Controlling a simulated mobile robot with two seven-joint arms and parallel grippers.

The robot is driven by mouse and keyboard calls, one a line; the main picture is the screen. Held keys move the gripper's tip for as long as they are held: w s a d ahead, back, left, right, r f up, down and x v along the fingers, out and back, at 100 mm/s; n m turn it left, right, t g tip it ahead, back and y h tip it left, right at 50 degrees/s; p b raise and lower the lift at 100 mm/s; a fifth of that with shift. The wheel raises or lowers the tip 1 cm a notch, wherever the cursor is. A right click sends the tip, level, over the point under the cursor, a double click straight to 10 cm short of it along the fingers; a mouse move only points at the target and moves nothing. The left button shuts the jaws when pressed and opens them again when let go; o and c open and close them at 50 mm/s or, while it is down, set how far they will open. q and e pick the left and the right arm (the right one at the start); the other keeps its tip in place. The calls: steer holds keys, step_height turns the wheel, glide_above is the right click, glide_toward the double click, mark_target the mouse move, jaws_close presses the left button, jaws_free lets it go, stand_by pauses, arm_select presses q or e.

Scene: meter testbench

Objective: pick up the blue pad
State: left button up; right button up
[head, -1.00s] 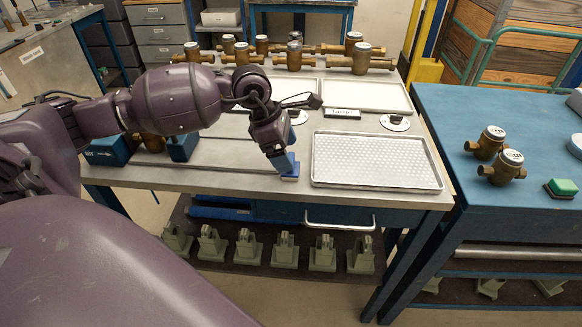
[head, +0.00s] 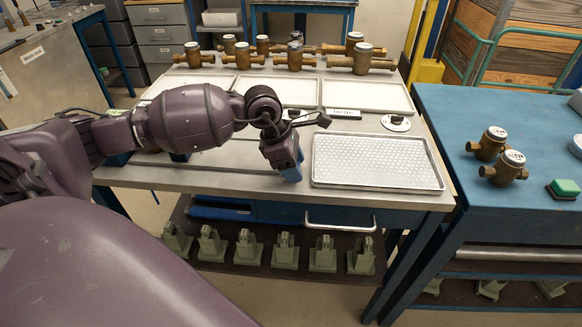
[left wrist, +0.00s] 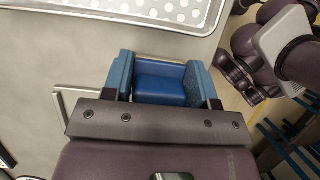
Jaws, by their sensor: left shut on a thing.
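My left gripper (head: 290,172) points down at the front edge of the steel bench, just left of the perforated tray. In the left wrist view its two blue fingers (left wrist: 160,82) are on both sides of the blue pad (left wrist: 160,90), shut on it. The pad is a dark blue block there. In the head view the fingers and wrist mostly hide the pad, and I cannot tell whether it touches the bench. My right gripper is not in view.
The perforated metal tray (head: 375,162) lies close to the right of my left gripper. White trays (head: 367,97) and brass meters (head: 295,55) stand behind. Two more meters (head: 503,168) and a green-topped pad (head: 563,188) are on the blue table (head: 470,110). A drawer handle (head: 340,226) sticks out below.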

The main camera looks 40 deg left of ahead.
arm_select(q)
steer(key=shift+r, duration=0.15)
step_height(320, 180, up, 20)
steer(key=shift+f+p, duration=0.15)
steer(key=shift+p, duration=0.5)
